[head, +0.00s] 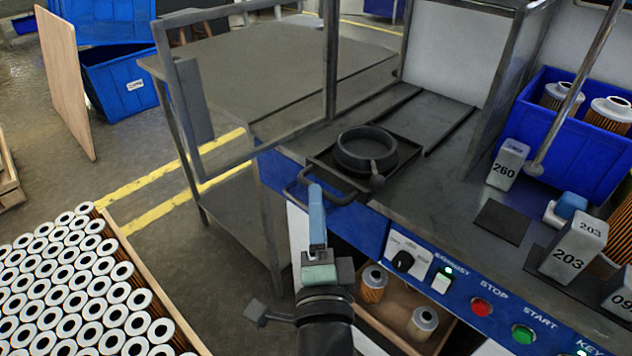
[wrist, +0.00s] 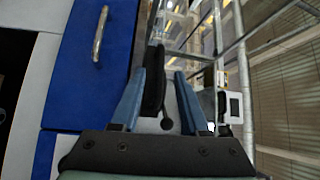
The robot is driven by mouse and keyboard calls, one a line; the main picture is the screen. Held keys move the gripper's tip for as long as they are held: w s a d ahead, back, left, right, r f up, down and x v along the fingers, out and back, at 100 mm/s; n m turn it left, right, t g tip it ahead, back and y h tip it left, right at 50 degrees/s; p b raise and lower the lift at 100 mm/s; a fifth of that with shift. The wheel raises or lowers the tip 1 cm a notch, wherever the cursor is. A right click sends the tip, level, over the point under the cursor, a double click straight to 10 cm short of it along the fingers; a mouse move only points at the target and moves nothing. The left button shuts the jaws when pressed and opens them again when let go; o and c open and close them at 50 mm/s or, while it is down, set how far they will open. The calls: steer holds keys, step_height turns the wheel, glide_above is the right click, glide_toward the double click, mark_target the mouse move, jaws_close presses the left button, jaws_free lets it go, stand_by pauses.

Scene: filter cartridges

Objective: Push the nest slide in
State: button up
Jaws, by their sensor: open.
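The nest slide (head: 322,163) is a dark tray at the front edge of the bench, carrying a round black ring nest (head: 366,150) with a small knobbed lever at its front right. A grey bar handle (head: 325,192) shows at the front. My gripper (head: 316,192) has blue fingers, is open and empty, and stands just in front of the handle in the head view; I cannot tell whether it touches. In the wrist view my gripper (wrist: 160,75) has a black part, likely the ring nest (wrist: 153,82), showing between its fingers.
Rails (head: 440,120) run back from the slide into a metal-framed booth. A framed door (head: 250,80) stands at the left. A control panel with a red button (head: 481,307) lies to the right. A blue bin (head: 570,140) and numbered grey blocks (head: 574,248) stand on the bench.

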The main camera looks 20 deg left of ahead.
steer(key=shift+x, duration=2.3)
jaws_close()
